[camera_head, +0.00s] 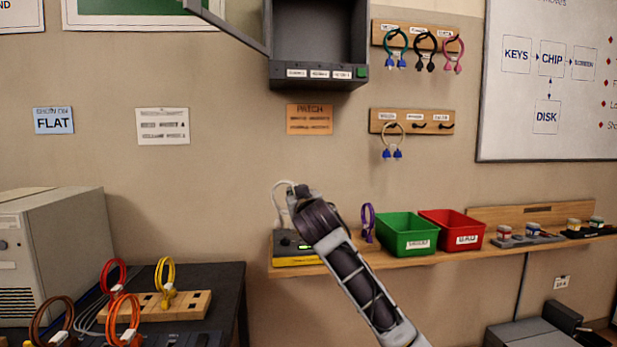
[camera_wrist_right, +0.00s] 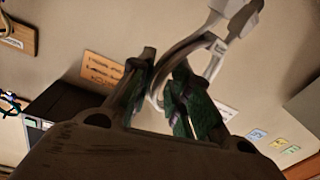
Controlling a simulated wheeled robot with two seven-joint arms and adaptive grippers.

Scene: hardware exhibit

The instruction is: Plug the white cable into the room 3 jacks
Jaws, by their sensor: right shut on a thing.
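The white cable (camera_head: 283,187) shows in the head view as a thin loop at the far end of my right arm, above the shelf. My right gripper (camera_wrist_right: 165,85) is shut on the white cable (camera_wrist_right: 190,45) in the right wrist view, with the cable curving up between its fingers to a pale plug (camera_wrist_right: 237,18). In the head view my wrist hides the fingers. A black and yellow box (camera_head: 295,258) sits on the shelf just below, partly hidden by my arm. I cannot make out jacks marked room 3. My left gripper is not in view.
A purple cable (camera_head: 367,222), a green bin (camera_head: 407,234) and a red bin (camera_head: 452,231) stand on the shelf (camera_head: 385,260) right of my wrist. An open grey cabinet (camera_head: 317,75) hangs above. Coloured cables stand on the dark table (camera_head: 225,285) at left.

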